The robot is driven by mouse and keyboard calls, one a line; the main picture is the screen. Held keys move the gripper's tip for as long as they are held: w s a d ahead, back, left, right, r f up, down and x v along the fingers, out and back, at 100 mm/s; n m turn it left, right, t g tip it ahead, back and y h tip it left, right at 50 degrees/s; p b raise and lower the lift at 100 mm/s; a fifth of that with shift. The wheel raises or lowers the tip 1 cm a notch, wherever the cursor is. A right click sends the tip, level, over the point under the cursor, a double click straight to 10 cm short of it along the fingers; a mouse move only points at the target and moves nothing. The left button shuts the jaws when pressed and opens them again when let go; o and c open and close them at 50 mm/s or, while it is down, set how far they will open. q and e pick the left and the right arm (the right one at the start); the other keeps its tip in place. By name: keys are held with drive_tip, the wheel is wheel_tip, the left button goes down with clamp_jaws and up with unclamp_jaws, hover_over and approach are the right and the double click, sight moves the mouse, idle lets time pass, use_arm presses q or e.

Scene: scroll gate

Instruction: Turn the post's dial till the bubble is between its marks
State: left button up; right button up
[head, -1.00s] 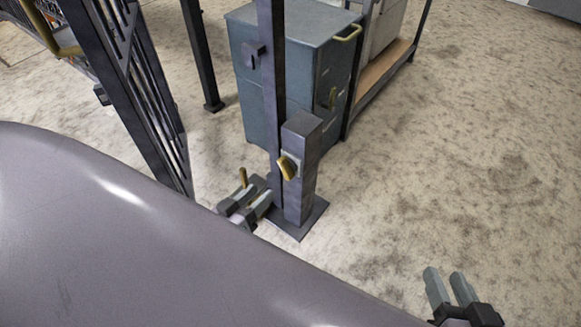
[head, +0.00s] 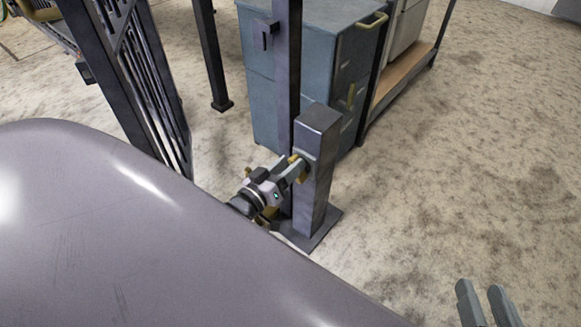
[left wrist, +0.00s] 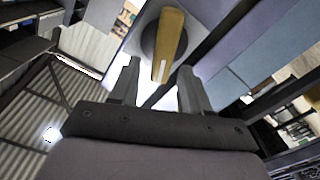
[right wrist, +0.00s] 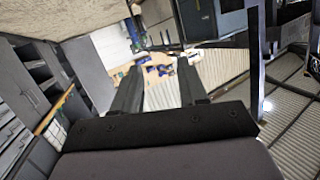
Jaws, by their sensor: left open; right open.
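The short grey post (head: 318,170) stands upright on a flat base plate. Its yellow dial handle (head: 299,166) is on the side facing my left arm, partly hidden by my left gripper (head: 290,172). In the left wrist view the yellow handle (left wrist: 169,45) sticks out from a dark round hub on a pale plate (left wrist: 205,22). The open fingers of my left gripper (left wrist: 159,74) point at it, one on each side of the handle's near end. My right gripper (head: 485,303) is open and empty at the lower right. I cannot make out the bubble or its marks.
A barred dark gate (head: 135,85) stands to the left of the post. A blue-grey cabinet (head: 335,50) with yellow handles is close behind the post, beside a tall thin upright (head: 287,70). The floor at right (head: 470,170) is clear.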

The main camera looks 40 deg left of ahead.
use_arm(q)
drive_tip(key=shift+w, duration=0.55)
use_arm(e)
drive_tip(key=shift+d, duration=0.1)
use_arm(q)
clamp_jaws()
drive_tip(key=shift+d+r+m+p, duration=0.15)
drive_tip(key=shift+r+m+p, duration=0.1)
drive_tip(key=shift+m+p, duration=0.25)
drive_tip(key=shift+s+d+f+m+p, duration=0.1)
drive_tip(key=shift+d+m+p, duration=0.1)
drive_tip(key=shift+m+p, duration=0.5)
drive_tip(key=shift+d+f+m+p, duration=0.1)
drive_tip(key=shift+d+m+p, duration=0.15)
drive_tip(key=shift+m, duration=0.85)
use_arm(e)
drive_tip(key=shift+w+a+m+g+y, duration=0.15)
drive_tip(key=shift+a+m+g, duration=0.15)
drive_tip(key=shift+a, duration=0.2)
drive_tip(key=shift+w+a+m+g+y, duration=0.1)
drive_tip(key=shift+a+m+g+y, duration=0.15)
drive_tip(key=shift+a, duration=0.2)
use_arm(q)
drive_tip(key=shift+r, duration=0.1)
unclamp_jaws()
